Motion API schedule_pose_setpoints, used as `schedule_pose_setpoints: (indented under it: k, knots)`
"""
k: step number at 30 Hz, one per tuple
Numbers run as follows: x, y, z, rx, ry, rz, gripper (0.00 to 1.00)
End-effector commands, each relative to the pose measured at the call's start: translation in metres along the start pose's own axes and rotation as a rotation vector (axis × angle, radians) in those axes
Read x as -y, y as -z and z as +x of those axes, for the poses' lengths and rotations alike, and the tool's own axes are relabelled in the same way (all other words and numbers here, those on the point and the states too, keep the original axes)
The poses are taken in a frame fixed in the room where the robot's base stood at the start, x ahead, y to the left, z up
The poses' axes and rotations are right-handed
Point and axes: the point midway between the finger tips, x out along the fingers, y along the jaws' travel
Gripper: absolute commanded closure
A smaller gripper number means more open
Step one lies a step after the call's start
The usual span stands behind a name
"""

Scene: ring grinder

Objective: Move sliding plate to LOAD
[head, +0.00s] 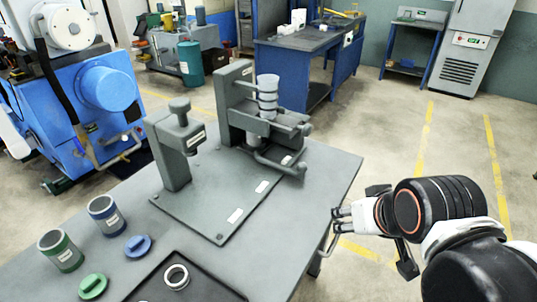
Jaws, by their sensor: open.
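The ring grinder stands on a grey base plate (215,205) on the table. Its back unit (232,98) carries a grey sliding plate (285,128) with a stack of rings and a cup (267,92) on it. A bar-like handle (280,166) sticks out at the front right of this unit. White labels lie on the base, but their text is too small to read, so I cannot tell which mark is LOAD. My gripper (336,220) is open and empty. It is beside the table's right edge, to the lower right of the handle and apart from it.
A press post (173,147) stands at the left of the base plate. Blue (108,216) and green (60,250) containers, two lids and a dark tray (205,283) with a ring (176,277) lie at the front. The floor right of the table (400,130) is clear.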

Motion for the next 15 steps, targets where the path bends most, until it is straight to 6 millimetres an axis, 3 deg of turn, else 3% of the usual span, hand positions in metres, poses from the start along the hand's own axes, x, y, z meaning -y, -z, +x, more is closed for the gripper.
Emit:
schedule_pose_setpoints:
  k: [5, 15]
  knots:
    - [0.002, 0.021, -0.003, 0.014, 0.004, -0.009, 0.52]
    - [0.011, 0.101, 0.011, 0.081, 0.026, -0.048, 0.52]
